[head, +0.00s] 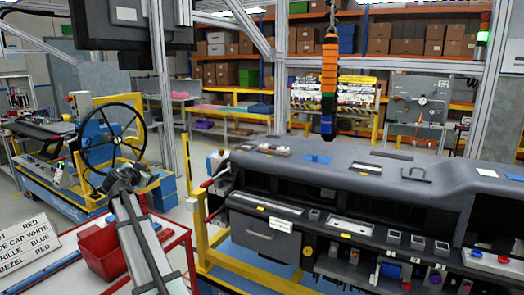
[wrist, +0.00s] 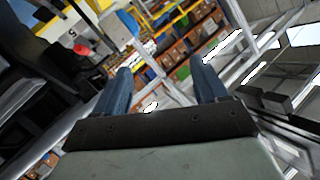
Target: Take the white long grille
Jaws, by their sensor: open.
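My gripper shows in the wrist view (wrist: 160,68), with its two blue fingers apart and nothing between them. It points towards distant shelves, not at the dashboard. In the head view, the grey dashboard module (head: 300,170) stands at the right. I cannot tell whether this strip is the white long grille. No loose white grille can be made out for sure.
A red bin (head: 103,252) stands on a red-framed cart at lower left, beside a sign (head: 30,250) with lines such as "GRILLE BLUE". An orange and black tool (head: 330,75) hangs above the dashboard. A yellow frame (head: 240,264) runs below it.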

